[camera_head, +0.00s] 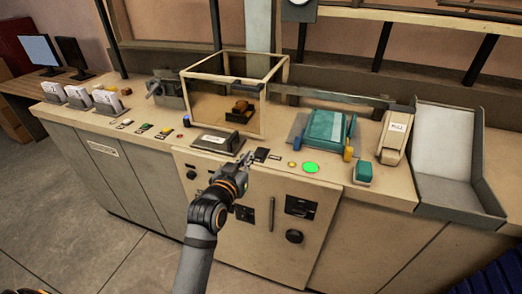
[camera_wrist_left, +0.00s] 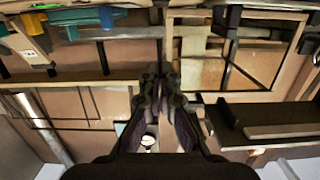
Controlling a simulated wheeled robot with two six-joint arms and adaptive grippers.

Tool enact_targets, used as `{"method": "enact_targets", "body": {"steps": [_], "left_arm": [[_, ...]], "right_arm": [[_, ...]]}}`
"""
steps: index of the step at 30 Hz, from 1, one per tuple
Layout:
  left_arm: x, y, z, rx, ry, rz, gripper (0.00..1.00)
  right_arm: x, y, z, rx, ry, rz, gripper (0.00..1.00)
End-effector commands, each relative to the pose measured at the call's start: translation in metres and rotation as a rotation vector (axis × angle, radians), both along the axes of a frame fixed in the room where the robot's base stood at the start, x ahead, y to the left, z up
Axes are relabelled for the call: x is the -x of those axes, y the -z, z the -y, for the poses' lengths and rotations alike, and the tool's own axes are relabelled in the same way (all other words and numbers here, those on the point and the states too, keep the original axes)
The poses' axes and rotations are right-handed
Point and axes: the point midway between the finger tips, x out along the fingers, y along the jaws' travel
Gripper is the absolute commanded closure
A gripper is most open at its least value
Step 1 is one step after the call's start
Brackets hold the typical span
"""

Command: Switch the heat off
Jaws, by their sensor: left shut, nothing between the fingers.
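A small black switch (camera_head: 262,154) sits on the counter top near its front edge, with a small plate beside it. A yellow button (camera_head: 292,164) and a bright green disc (camera_head: 310,168) lie to its right. I cannot read which control is for the heat. My left gripper (camera_head: 248,160) is shut and empty at the counter's front edge, just left of the black switch; whether it touches anything is unclear. In the left wrist view its fingers (camera_wrist_left: 160,92) are together with nothing between them. My right gripper is not in view.
A clear-walled frame box (camera_head: 264,98) stands behind, with a dark sloped label block (camera_head: 218,142) before it. A teal device (camera_head: 325,132), a beige box (camera_head: 395,137) and a grey tray (camera_head: 450,190) stand to the right. The front cabinet has black knobs (camera_head: 294,236).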

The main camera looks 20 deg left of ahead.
Motion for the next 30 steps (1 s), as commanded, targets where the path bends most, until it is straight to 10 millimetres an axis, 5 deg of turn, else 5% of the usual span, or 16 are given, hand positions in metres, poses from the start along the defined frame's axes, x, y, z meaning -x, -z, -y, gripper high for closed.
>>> {"method": "enact_targets", "body": {"steps": [8,20,30], "left_arm": [[-0.021,0.001,0.001,-0.001,0.001,0.000,1.00],[-0.103,0.013,0.003,-0.002,0.000,-0.003,1.00],[-0.104,0.052,0.003,0.000,0.000,-0.002,1.00]], "right_arm": [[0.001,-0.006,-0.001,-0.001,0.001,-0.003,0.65],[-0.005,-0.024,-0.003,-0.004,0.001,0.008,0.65],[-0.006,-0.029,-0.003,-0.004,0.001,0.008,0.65]]}}
